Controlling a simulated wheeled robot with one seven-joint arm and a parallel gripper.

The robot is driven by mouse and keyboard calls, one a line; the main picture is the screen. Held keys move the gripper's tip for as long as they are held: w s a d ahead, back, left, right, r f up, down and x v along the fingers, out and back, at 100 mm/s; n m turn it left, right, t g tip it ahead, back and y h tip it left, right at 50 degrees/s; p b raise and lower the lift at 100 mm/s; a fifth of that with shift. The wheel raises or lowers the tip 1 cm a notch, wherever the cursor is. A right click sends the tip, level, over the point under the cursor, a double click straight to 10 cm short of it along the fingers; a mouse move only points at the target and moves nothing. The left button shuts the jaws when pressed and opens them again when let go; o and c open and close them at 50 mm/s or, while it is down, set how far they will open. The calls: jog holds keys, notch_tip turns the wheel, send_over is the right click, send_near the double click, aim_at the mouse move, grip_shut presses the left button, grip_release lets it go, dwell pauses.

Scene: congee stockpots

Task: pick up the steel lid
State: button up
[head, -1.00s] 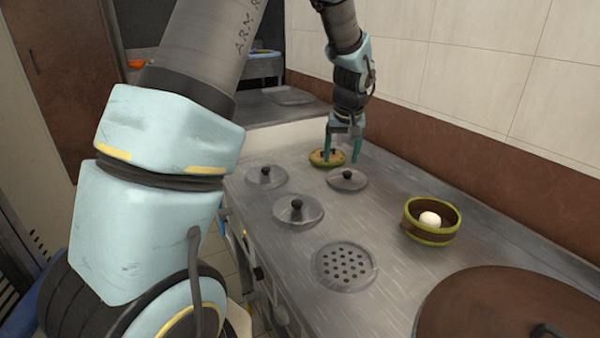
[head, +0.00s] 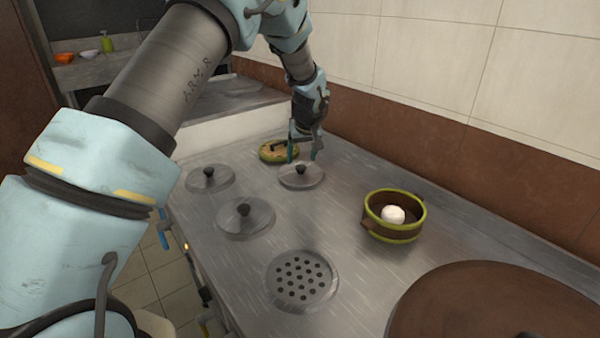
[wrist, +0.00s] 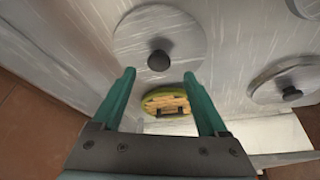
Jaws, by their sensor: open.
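Three round steel lids with dark knobs show in the head view. The back right steel lid (head: 313,181) lies flat on the steel counter. My gripper (head: 303,158) hangs over it, pointing down, with its two teal fingers apart and nothing between them. In the wrist view this lid (wrist: 185,35) is just beyond my fingertips (wrist: 158,74), its knob roughly centred between them. I cannot tell the exact height of the tips above the knob. The other steel lids, the left one (head: 222,183) and the front one (head: 260,225), lie clear of my gripper.
A wooden lid with a green rim (head: 270,153) lies close behind the back right lid. A green-rimmed brown bowl (head: 395,234) with a white ball (head: 393,215) stands to the right. A perforated disc (head: 300,278) and a large brown lid (head: 480,300) are nearer. A tiled wall bounds the right.

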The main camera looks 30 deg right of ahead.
aim_at(301, 166)
jog(key=p+x, duration=0.1)
jog(key=x, duration=0.3)
jog(key=shift+d, duration=0.1)
grip_shut()
dwell(0.5)
